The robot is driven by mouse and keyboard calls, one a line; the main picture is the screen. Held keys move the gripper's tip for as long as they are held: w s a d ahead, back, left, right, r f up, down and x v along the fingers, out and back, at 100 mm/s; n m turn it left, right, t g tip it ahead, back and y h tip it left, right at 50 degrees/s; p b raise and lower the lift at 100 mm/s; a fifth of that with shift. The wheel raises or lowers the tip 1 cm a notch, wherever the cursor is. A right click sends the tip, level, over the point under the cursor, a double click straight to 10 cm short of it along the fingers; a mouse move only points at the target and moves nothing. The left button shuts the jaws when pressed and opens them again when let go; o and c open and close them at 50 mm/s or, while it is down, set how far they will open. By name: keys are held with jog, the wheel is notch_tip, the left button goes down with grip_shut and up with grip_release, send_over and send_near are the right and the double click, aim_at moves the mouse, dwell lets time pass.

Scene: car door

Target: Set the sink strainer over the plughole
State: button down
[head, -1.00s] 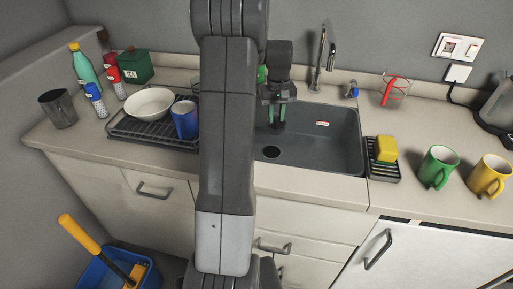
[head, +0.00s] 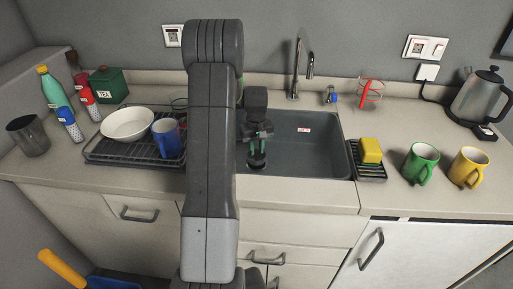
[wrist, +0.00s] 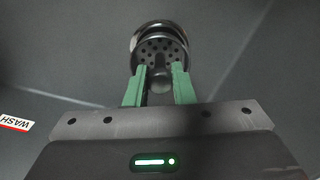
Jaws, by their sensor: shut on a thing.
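My gripper (head: 257,151) is pointed down inside the grey sink (head: 310,155), with its green fingers shut on the small knob of the sink strainer (head: 257,163). In the wrist view the strainer (wrist: 148,50) is a dark perforated disc with a shiny rim, held just beyond the fingertips (wrist: 159,80). The strainer is near the front left part of the sink floor, where it hides the plughole in the head view. I cannot tell whether it is seated or slightly above the hole.
The tap (head: 297,70) stands behind the sink. A dish rack (head: 105,152) with a white bowl and a blue mug (head: 168,140) is to the left. A yellow sponge (head: 371,150) on a small rack, a green mug (head: 420,163) and a yellow mug (head: 468,167) are to the right.

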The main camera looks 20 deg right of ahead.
aim_at(257, 147)
jog(key=shift+f, duration=0.3)
jog(key=c, duration=1.2)
grip_release()
jog(key=shift+c, duration=0.2)
notch_tip(257, 147, up, 13)
jog(key=shift+f, duration=0.15)
